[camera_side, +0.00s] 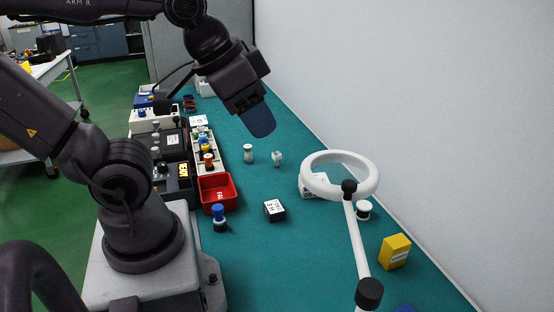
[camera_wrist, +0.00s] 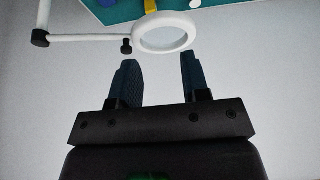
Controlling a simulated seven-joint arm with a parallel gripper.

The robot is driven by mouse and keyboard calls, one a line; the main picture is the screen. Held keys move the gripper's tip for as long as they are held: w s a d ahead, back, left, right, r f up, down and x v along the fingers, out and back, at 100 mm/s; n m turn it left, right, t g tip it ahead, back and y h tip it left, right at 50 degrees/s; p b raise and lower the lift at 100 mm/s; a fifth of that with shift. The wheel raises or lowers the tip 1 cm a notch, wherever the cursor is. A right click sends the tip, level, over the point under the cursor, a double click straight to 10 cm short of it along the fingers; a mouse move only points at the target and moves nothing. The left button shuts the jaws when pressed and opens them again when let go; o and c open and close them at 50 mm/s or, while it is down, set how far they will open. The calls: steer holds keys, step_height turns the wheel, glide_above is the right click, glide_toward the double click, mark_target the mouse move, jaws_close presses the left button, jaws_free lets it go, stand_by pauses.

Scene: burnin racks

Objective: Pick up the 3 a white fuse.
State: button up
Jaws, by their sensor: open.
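A third white round piece (camera_side: 363,210) with a dark band lies near the ring lamp. Any ratings on them are too small to read, so I cannot tell which is the 3 A fuse. My gripper (camera_side: 262,123) is above the mat, higher than the white pieces and apart from them. In the wrist view its two fingers (camera_wrist: 157,72) are spread with nothing between them.
A white ring lamp (camera_side: 315,184) on a jointed arm stands at the right, before the wall. Racks line the left edge.

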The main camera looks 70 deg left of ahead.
steer(key=shift+o, duration=1.4)
steer(key=shift+a+f, duration=0.1)
